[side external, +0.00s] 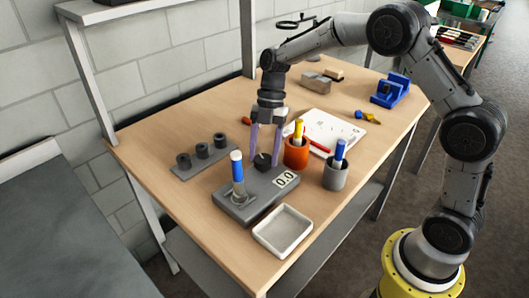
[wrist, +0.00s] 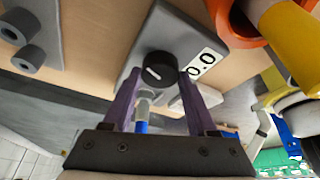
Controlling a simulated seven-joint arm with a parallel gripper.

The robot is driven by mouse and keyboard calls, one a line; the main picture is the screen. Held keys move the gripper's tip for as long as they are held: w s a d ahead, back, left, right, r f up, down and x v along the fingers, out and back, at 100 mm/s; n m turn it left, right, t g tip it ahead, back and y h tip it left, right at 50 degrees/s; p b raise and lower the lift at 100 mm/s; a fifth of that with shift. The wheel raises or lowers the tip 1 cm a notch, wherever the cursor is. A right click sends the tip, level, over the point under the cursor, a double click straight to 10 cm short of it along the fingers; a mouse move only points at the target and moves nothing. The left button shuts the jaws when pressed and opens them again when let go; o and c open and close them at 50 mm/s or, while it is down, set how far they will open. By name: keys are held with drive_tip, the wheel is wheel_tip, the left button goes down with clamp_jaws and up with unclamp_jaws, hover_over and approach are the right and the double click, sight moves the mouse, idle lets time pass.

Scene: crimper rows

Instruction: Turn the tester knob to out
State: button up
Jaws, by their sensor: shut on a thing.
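The tester (side external: 232,205) is a flat grey box on the wooden bench, with a display (side external: 285,180) reading 0.0. Its round black knob (side external: 262,160) sits on the top near the back. The knob also shows in the wrist view (wrist: 165,58), with a short white mark on its face. My gripper (side external: 264,154) points down with its purple fingers on either side of the knob, shut on it. In the wrist view the fingertips (wrist: 162,74) flank the knob. I cannot read any position labels around it.
A blue, white-topped tool (side external: 237,168) stands upright on the tester's left end. An orange cup (side external: 296,153) and a grey cup (side external: 335,177) hold tools close to the right. A white tray (side external: 283,231) lies in front.

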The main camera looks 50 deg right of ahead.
drive_tip(key=shift+w+n+g+h, duration=0.1)
drive_tip(key=shift+n+g+h, duration=0.45)
drive_tip(key=shift+n, duration=1.35)
drive_tip(key=o, duration=1.4)
drive_tip(key=shift+c, duration=0.2)
drive_tip(key=v, duration=1.3)
drive_tip(key=shift+w+r, duration=0.2)
drive_tip(key=shift+r, duration=0.1)
drive_tip(key=shift+d, duration=0.1)
